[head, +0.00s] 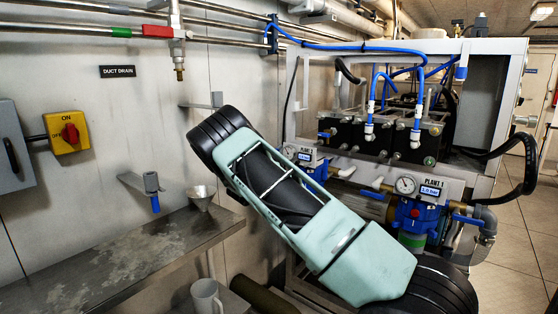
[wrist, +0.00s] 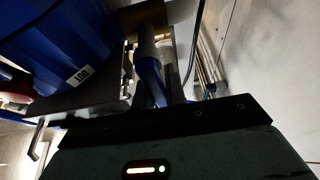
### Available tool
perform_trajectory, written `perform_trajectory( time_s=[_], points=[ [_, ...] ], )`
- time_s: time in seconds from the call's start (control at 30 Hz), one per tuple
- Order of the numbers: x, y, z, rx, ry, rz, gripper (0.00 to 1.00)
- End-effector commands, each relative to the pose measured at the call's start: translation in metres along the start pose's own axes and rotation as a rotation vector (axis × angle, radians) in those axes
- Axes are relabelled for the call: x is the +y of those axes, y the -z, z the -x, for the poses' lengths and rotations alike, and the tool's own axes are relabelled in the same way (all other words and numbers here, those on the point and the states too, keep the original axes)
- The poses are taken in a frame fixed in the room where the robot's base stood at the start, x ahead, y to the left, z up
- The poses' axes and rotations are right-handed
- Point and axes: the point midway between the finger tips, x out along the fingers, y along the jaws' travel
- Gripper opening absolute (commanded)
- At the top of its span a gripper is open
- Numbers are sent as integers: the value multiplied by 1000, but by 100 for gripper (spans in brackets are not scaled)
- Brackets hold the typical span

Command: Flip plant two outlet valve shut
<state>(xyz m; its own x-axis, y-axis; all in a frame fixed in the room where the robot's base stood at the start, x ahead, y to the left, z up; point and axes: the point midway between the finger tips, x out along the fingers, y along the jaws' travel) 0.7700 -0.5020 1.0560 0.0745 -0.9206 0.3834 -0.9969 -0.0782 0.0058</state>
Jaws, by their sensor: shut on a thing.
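In the wrist view my gripper (wrist: 160,88) is shut on a blue valve lever (wrist: 150,72), beside a metal pipe. Which way the lever lies relative to its pipe is hard to tell in the dark. A large blue housing (wrist: 62,45) with a small white label stands to the left of it. In the head view my pale green arm crosses the middle and hides my gripper and the held lever. Plant two's gauge panel (head: 304,155) shows partly behind my arm, with blue fittings under it.
To the right stands the Plant 1 panel (head: 428,187) with its gauge and a blue lever (head: 468,220). A yellow switch (head: 68,133) is on the wall. Floor is free at right.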

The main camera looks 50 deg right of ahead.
Motion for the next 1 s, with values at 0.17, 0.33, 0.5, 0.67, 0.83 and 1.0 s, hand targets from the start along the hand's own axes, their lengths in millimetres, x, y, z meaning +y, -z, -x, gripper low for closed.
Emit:
perform_trajectory(
  time_s=[0.17, 0.33, 0.5, 0.67, 0.83, 1.0],
  points=[
    [1, -1, 1, -1, -8, -19, 0],
    [1, 0, 1, -2, -9, -21, 0],
    [1, 0, 1, -2, -9, -21, 0],
    [1, 0, 0, -1, -9, -20, 35],
    [2, 0, 0, -1, -10, -19, 35],
    [2, 1, -1, -1, -8, -9, 35]
  ],
)
